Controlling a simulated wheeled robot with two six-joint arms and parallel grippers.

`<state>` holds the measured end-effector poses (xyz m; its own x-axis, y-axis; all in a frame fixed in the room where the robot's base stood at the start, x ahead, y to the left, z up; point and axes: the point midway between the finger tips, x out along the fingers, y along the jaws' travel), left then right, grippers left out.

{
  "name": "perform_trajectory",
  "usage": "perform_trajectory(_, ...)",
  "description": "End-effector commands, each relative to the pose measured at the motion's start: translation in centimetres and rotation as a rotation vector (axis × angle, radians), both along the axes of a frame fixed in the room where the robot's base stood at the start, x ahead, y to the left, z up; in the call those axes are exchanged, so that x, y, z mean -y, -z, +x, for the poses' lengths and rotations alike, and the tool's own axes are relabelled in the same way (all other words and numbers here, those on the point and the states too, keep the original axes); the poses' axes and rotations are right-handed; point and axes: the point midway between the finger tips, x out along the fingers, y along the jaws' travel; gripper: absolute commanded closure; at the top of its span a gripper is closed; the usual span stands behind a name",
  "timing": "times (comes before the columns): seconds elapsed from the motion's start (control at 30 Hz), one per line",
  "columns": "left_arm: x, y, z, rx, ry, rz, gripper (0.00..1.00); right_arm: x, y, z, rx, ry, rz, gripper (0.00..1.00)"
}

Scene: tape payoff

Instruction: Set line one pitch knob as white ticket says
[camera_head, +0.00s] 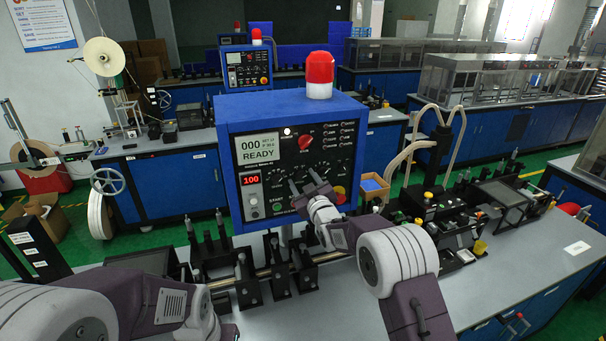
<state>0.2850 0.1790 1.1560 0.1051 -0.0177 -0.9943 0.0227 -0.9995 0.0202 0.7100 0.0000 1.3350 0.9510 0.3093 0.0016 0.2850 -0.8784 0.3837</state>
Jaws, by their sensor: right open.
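The blue control box (228,117) stands on the near bench, with a dark front panel facing me. Its screen (258,147) reads "000" and "READY", and a red readout below (252,180) shows 100. A red knob (305,142) sits at the panel's upper middle. My right gripper (305,184) is open at the panel's lower middle, its fingertips at or just before the dial there. The fingers hide that dial, so I cannot tell its setting or whether they touch it. A small white ticket (577,248) lies on the bench at right, its writing unreadable. My left arm shows at lower left, its gripper out of view.
A red lamp (319,75) tops the box. A rail with black brackets (276,270) runs below the panel. A red-and-yellow button (339,194) is right of my gripper. Black fixtures and hoses (448,150) crowd the right. The bench is clear around the ticket.

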Motion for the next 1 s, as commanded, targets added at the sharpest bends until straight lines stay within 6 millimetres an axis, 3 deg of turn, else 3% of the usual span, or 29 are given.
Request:
perform_trajectory(0.3, 0.0, -0.2, 0.0, 0.0, 0.0, 0.0, 0.64, -0.1, 0.1, 0.4, -0.001, 0.0, 0.0, 0.46)
perform_trajectory(0.5, 0.0, -0.2, 0.0, 0.0, 0.0, 0.0, 0.64, -0.1, 0.1, 0.4, -0.001, 0.0, 0.0, 1.0)
perform_trajectory(0.77, 0.0, 0.5, 0.0, 0.0, 0.0, 0.0, 0.64, -0.1, 0.3, 0.4, 0.008, 0.0, -0.021, 1.0)
perform_trajectory(1.0, 0.0, 3.3, 0.0, 0.0, 0.0, 0.0, 0.64, -0.2, 0.6, 0.4, 0.05, 0.0, -0.136, 1.0)
